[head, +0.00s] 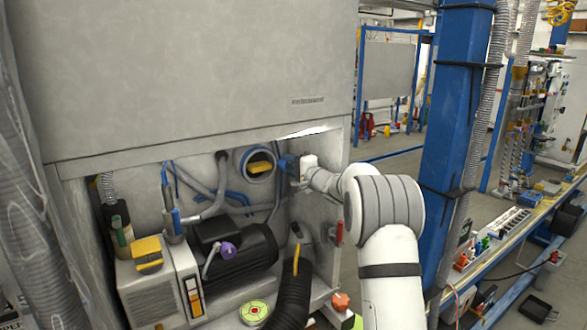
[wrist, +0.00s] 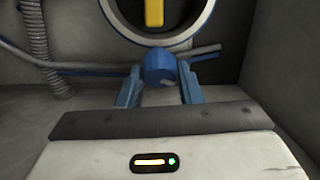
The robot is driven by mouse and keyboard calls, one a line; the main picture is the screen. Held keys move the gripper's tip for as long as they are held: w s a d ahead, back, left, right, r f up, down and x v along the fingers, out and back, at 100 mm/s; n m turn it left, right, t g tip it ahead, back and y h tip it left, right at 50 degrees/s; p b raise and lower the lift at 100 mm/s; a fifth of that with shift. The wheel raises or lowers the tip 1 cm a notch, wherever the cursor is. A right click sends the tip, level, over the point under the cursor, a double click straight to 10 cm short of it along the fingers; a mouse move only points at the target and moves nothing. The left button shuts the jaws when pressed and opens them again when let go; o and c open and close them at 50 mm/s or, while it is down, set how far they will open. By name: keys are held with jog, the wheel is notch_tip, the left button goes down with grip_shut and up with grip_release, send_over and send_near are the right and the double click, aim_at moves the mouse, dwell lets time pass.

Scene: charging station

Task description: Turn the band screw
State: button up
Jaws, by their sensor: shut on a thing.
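The band screw (wrist: 159,66) shows in the wrist view as a short blue knob with a small pale mark, just below a round blue-rimmed ring (wrist: 205,22). My gripper (wrist: 160,78) has its two blue fingers shut on the knob, one on each side. In the head view my gripper (head: 285,162) reaches into the cabinet from the right, just right of the ring (head: 243,165). The knob is too small to make out clearly there. A yellow piece (wrist: 154,12) sits inside the ring, and it also shows in the head view (head: 260,168).
Blue and grey pipes run behind the knob. A black motor (head: 245,252) and a white unit (head: 150,292) stand lower left in the cabinet. A black hose (head: 290,300) rises in front. The cabinet's right wall (head: 337,180) and upper panel (head: 190,75) are close to my arm.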

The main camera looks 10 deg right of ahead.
jog(key=m+p, duration=0.1)
jog(key=m+g+p, duration=0.1)
jog(key=m+p, duration=0.1)
jog(key=m, duration=0.1)
jog(key=shift+a+r+g+h, duration=0.2)
jog(key=shift+r+g+h, duration=0.1)
jog(key=shift+g, duration=0.1)
jog(key=m+g+p, duration=0.2)
jog(key=m+p, duration=0.2)
jog(key=p, duration=0.2)
jog(key=shift+r, duration=0.15)
jog(key=shift+w+r+p, duration=0.1)
jog(key=shift+p, duration=0.2)
jog(key=o, duration=0.7)
jog(key=shift+o, duration=1.3)
jog(key=shift+f, duration=0.25)
jog(key=shift+d, duration=0.1)
